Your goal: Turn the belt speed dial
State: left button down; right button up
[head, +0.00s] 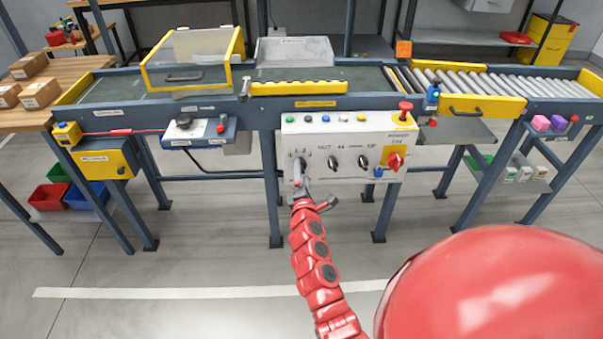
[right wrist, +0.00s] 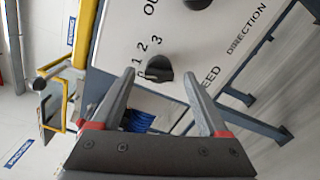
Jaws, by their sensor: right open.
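The belt speed dial (right wrist: 159,68) is a black knob on a white panel. The numbers 0 to 3 are printed beside it, and "SPEED" is partly readable nearby. In the head view the white control panel (head: 345,142) hangs on the conveyor's front, and the dial is its leftmost knob (head: 300,163), partly covered by my right gripper (head: 301,182). In the right wrist view the same gripper (right wrist: 160,78) is open, with the dial showing between its fingertips. I cannot tell whether either finger touches it. My left gripper is not in view.
More black knobs (head: 333,162) and a red rotary switch (head: 396,161) sit right of the dial. A red mushroom button (head: 405,107) stands on the panel's top right. A grey box with a black knob (head: 184,120) is to the left. The floor in front is clear.

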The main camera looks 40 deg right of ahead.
jog(key=shift+w+d, duration=0.25)
jog(key=shift+w, duration=0.25)
grip_shut()
